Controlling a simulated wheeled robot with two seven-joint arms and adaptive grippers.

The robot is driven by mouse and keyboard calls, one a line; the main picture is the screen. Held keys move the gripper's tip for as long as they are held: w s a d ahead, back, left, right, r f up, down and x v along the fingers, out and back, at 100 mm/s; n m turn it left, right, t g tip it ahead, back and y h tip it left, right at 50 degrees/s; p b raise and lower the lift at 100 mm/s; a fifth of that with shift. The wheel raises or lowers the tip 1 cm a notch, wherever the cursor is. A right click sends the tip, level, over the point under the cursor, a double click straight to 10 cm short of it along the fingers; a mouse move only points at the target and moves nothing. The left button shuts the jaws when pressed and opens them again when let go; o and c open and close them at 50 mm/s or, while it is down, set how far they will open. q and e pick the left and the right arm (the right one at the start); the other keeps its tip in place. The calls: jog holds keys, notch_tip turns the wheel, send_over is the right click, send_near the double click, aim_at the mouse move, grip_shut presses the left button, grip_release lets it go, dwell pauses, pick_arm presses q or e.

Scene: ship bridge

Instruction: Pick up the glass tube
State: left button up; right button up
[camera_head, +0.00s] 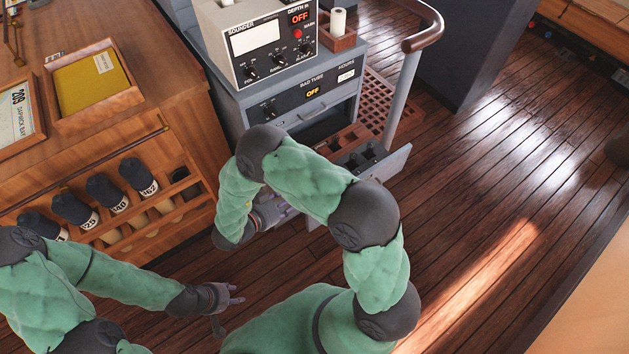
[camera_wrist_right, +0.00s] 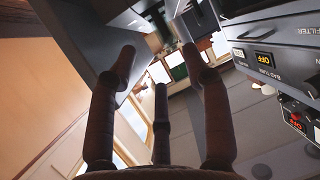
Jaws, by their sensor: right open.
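I cannot make out a glass tube for certain. A pale upright cylinder (camera_head: 338,21) stands in a small wooden holder (camera_head: 341,42) on top of the grey cabinet; I cannot tell whether it is glass. A drawer (camera_head: 395,160) in the cabinet is pulled out and holds dark pieces. My right gripper (camera_head: 280,208) is low in front of the cabinet, partly hidden by my arm. In the right wrist view its fingers (camera_wrist_right: 158,62) are spread and empty. My left gripper (camera_head: 230,304) is open and empty above the floor.
The sounder unit (camera_head: 258,40) sits on the cabinet above the "BAD TUBE" panel (camera_head: 313,90), which also shows in the wrist view (camera_wrist_right: 266,62). A handrail (camera_head: 405,85) stands to its right. A wooden desk with capped rolls (camera_head: 104,190) is left. Floor at right is clear.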

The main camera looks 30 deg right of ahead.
jog(key=x, duration=0.1)
jog(key=b+x, duration=0.1)
jog(key=x, duration=0.1)
jog(key=b+x, duration=0.1)
jog(key=x, duration=0.1)
jog(key=shift+s+d+r, duration=0.15)
jog(key=shift+s+d, duration=0.1)
jog(key=shift+d, duration=0.05)
jog(key=shift+r+b+x, duration=0.15)
jog(key=shift+b+x, duration=0.45)
jog(key=shift+x, duration=0.7)
jog(key=shift+r+b+x, duration=0.15)
jog(key=shift+b+x, duration=0.45)
jog(key=shift+x, duration=0.7)
jog(key=c, duration=0.8)
